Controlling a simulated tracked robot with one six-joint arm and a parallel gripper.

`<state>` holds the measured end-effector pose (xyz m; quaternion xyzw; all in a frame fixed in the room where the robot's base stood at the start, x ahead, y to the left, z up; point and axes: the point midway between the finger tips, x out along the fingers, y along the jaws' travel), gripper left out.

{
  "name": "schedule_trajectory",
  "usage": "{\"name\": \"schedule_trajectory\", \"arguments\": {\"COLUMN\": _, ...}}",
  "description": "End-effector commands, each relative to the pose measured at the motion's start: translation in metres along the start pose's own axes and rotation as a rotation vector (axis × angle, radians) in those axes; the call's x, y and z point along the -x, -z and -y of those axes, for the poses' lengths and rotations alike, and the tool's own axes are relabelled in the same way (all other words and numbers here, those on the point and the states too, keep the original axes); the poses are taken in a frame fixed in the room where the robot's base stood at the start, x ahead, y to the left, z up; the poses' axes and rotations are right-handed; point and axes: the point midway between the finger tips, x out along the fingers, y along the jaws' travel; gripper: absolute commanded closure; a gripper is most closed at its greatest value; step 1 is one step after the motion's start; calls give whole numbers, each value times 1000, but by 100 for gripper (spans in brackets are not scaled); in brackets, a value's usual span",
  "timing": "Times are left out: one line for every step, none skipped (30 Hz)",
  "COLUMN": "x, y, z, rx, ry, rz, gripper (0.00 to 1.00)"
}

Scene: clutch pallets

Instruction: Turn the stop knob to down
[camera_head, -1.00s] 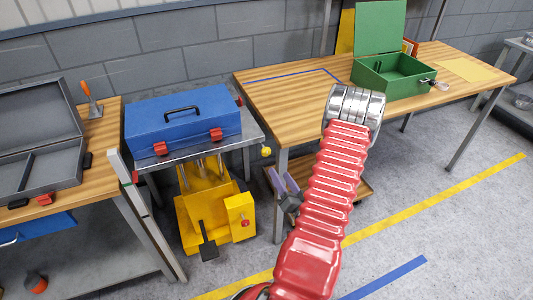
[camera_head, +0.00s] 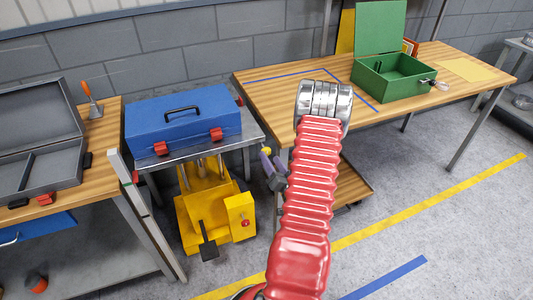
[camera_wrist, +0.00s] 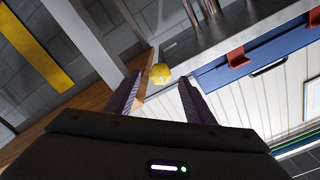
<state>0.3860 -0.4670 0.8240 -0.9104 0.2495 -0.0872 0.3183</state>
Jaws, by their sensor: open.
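A yellow knob (camera_head: 267,150) sits at the right edge of the metal lift table (camera_head: 253,134); I take it for the stop knob, though no marking is readable. My gripper (camera_head: 273,162) is beside the knob, partly overlapping it in the head view. In the wrist view the same knob (camera_wrist: 160,73) lies ahead, roughly between the two purple fingers of my gripper (camera_wrist: 160,84). The fingers are apart and hold nothing. I cannot tell whether they touch the knob. Its turned position is not clear.
A blue toolbox (camera_head: 183,121) stands on the lift table. Below is the yellow lift body (camera_head: 201,213) with a small red button (camera_head: 245,222). A wooden bench (camera_head: 285,90) with a green box (camera_head: 395,83) stands right. A grey open case (camera_head: 40,170) lies left.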

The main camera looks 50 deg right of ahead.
Motion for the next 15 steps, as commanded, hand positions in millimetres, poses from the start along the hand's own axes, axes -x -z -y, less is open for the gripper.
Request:
{"name": "schedule_trajectory", "arguments": {"x": -9, "y": 0, "z": 1, "rx": 1, "ry": 3, "rz": 0, "gripper": 51}}
{"name": "schedule_trajectory", "arguments": {"x": -13, "y": 0, "z": 1, "rx": 1, "ry": 3, "rz": 0, "gripper": 51}}
{"name": "schedule_trajectory", "arguments": {"x": -19, "y": 0, "z": 1, "rx": 1, "ry": 3, "rz": 0, "gripper": 51}}
{"name": "schedule_trajectory", "arguments": {"x": -24, "y": 0, "z": 1, "rx": 1, "ry": 3, "rz": 0, "gripper": 51}}
{"name": "schedule_trajectory", "arguments": {"x": -28, "y": 0, "z": 1, "rx": 1, "ry": 2, "rz": 0, "gripper": 51}}
{"name": "schedule_trajectory", "arguments": {"x": -32, "y": 0, "z": 0, "rx": 1, "ry": 2, "rz": -1, "gripper": 51}}
{"name": "schedule_trajectory", "arguments": {"x": -36, "y": 0, "z": 0, "rx": 0, "ry": 2, "rz": 0, "gripper": 51}}
{"name": "schedule_trajectory", "arguments": {"x": -39, "y": 0, "z": 0, "rx": 0, "ry": 1, "rz": 0, "gripper": 51}}
{"name": "schedule_trajectory", "arguments": {"x": -42, "y": 0, "z": 0, "rx": 0, "ry": 0, "rz": 1, "gripper": 51}}
{"name": "schedule_trajectory", "arguments": {"x": -44, "y": 0, "z": 0, "rx": 0, "ry": 0, "rz": 0, "gripper": 51}}
{"name": "schedule_trajectory", "arguments": {"x": -46, "y": 0, "z": 0, "rx": 0, "ry": 0, "rz": 0, "gripper": 51}}
{"name": "schedule_trajectory", "arguments": {"x": -48, "y": 0, "z": 0, "rx": 0, "ry": 0, "rz": -1, "gripper": 51}}
{"name": "schedule_trajectory", "arguments": {"x": -49, "y": 0, "z": 0, "rx": 0, "ry": 0, "rz": -1, "gripper": 51}}
{"name": "schedule_trajectory", "arguments": {"x": -49, "y": 0, "z": 0, "rx": 0, "ry": 0, "rz": -1, "gripper": 51}}
{"name": "schedule_trajectory", "arguments": {"x": -50, "y": 0, "z": 0, "rx": 0, "ry": -1, "rz": -1, "gripper": 51}}
